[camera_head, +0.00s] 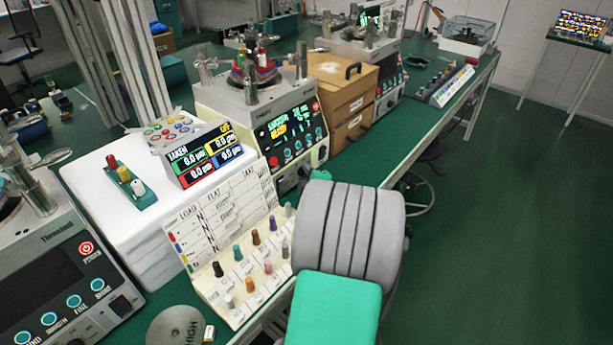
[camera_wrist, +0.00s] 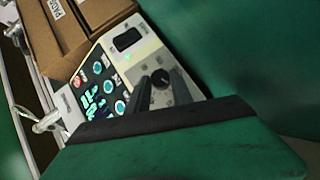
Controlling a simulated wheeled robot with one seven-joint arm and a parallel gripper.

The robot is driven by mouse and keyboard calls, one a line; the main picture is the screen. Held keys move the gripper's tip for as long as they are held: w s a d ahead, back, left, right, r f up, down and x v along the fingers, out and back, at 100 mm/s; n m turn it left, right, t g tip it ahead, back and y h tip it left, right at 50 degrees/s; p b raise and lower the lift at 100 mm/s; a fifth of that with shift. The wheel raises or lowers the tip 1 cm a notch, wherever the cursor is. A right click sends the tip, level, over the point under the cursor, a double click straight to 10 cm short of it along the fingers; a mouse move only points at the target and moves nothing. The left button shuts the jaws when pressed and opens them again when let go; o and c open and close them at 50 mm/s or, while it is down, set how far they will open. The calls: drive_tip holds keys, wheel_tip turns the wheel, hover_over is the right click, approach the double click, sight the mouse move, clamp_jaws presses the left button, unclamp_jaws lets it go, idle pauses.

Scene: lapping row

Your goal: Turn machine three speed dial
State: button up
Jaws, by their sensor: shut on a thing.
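A lapping machine with a black lit panel (camera_head: 290,132) stands in the middle of the head view; I cannot read a machine number on it. In the wrist view a slanted panel (camera_wrist: 103,88) has a switch, several round lit buttons and a small black dial (camera_wrist: 160,78) on a grey plate. My gripper (camera_wrist: 160,88) is shut on the dial, with one dark finger on each side. The dial's pointer and scale are too small to read. In the head view my arm hides my gripper and the dial.
A cardboard drawer box (camera_head: 340,88) stands right of the machine; it also shows in the wrist view (camera_wrist: 65,35). A card rack with several pegs (camera_head: 235,250) is close left of my arm. Another machine (camera_head: 70,270) is at lower left. The floor at right (camera_head: 510,230) is clear.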

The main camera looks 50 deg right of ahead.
drive_tip(key=shift+f, duration=0.1)
clamp_jaws()
drive_tip(key=shift+y, duration=0.3)
drive_tip(key=shift+d+r+m+g+y+p, duration=0.15)
drive_tip(key=shift+m+g+y, duration=0.2)
drive_tip(key=shift+m+y, duration=0.25)
drive_tip(key=shift+d+r+m+g+y+p, duration=0.15)
drive_tip(key=shift+m+g+y, duration=0.2)
drive_tip(key=shift+m+y, duration=0.2)
drive_tip(key=m+y, duration=0.1)
drive_tip(key=m+y+p, duration=0.1)
drive_tip(key=m+y, duration=0.1)
drive_tip(key=shift+d+r+g+y, duration=0.2)
drive_tip(key=shift+d+g+y, duration=0.1)
drive_tip(key=shift+g+y, duration=0.1)
drive_tip(key=m+y+p, duration=0.1)
drive_tip(key=y+p, duration=0.1)
drive_tip(key=m+y+p, duration=0.1)
drive_tip(key=p, duration=0.1)
drive_tip(key=shift+d+m+y, duration=0.25)
drive_tip(key=shift+d+y, duration=0.1)
drive_tip(key=m+y+p, duration=0.2)
drive_tip(key=y+p, duration=0.1)
drive_tip(key=shift+d+f, duration=0.15)
drive_tip(key=shift+d, duration=0.05)
drive_tip(key=shift+p, duration=0.35)
